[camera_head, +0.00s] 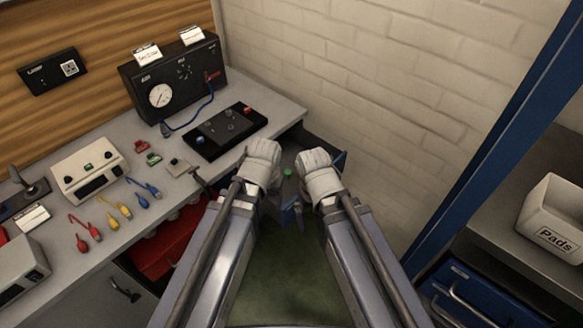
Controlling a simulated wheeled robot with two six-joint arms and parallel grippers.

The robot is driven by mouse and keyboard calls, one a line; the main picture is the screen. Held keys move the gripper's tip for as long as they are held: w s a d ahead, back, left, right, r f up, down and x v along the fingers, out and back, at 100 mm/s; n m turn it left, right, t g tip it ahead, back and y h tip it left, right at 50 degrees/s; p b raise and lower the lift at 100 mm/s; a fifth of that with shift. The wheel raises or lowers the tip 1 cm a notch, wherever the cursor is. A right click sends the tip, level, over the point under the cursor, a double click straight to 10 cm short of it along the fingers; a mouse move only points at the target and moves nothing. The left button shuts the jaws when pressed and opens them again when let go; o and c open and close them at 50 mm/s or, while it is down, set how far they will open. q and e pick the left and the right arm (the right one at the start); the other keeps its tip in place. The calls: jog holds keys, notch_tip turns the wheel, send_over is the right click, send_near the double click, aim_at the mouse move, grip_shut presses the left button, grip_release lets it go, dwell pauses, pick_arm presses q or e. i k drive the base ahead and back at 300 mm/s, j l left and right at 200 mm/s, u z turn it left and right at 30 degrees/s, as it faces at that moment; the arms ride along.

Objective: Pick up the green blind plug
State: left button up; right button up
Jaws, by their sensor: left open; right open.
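A small green piece (287,172), which looks like the green blind plug, shows between my two grippers, low in what seems to be an open drawer (325,150) beyond the bench's right end. My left gripper (261,152) is just left of it, and my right gripper (314,160) is just right of it. Both look like pale gloved hands and are open. Neither visibly holds anything. Another green piece (140,146) and a dark piece with red on it (153,159) lie on the bench.
The bench (115,255) carries a black gauge box (180,85), a black plate with fittings (225,130), a cream control unit (88,167) and several coloured leads. A brick wall (385,80) stands behind. A white Pads bin (553,225) is on the right shelf.

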aim_at(287, 173)
jog(key=i+j+z, duration=0.15)
jog(key=z, duration=0.2)
jog(key=i+j+z, duration=0.1)
jog(key=j+z, duration=0.25)
